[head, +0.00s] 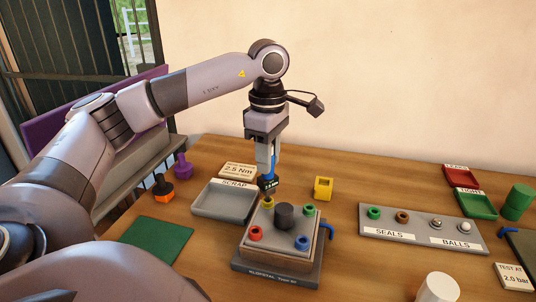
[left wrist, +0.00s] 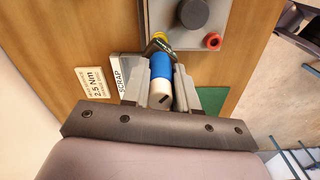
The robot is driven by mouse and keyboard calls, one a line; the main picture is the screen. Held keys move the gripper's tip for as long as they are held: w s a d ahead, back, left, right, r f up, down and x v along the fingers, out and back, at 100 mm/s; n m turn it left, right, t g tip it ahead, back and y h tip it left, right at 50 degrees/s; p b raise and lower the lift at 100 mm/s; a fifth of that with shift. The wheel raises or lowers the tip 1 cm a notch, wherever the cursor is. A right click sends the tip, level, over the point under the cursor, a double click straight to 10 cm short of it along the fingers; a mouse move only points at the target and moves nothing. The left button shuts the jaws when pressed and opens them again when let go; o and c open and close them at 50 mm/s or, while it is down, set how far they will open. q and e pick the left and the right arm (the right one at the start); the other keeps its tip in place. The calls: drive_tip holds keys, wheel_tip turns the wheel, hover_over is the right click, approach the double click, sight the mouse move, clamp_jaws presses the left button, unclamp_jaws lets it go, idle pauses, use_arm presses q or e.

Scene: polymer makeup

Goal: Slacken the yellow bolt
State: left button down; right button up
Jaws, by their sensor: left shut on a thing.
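My left gripper (head: 267,172) points down and is shut on a blue and white tool with a dark end. The tool (head: 268,183) also shows between the fingers in the left wrist view (left wrist: 161,68). The yellow bolt (head: 268,203) sits at the back left corner of the grey block (head: 262,233). The tool's dark end is directly over or at the bolt; I cannot tell if they touch. In the left wrist view the tool partly hides the yellow bolt (left wrist: 160,36). Red, blue and green bolts sit at the other corners, around a dark round knob (head: 284,215). My right gripper is not in view.
A grey scrap tray (head: 215,205) stands close left of the block. A yellow piece (head: 323,188) stands behind it to the right. A blue-handled part (head: 327,230) juts from its right side. The seals and balls tray (head: 420,236) is further right, with a white cylinder (head: 438,289) in front.

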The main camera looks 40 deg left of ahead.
use_arm(q)
drive_tip(key=shift+n, duration=0.3)
drive_tip(key=shift+n, duration=0.9)
drive_tip(key=shift+n+p, duration=0.45)
drive_tip(key=shift+n, duration=0.55)
drive_tip(key=c, duration=0.8)
unclamp_jaws()
drive_tip(key=shift+r, duration=0.1)
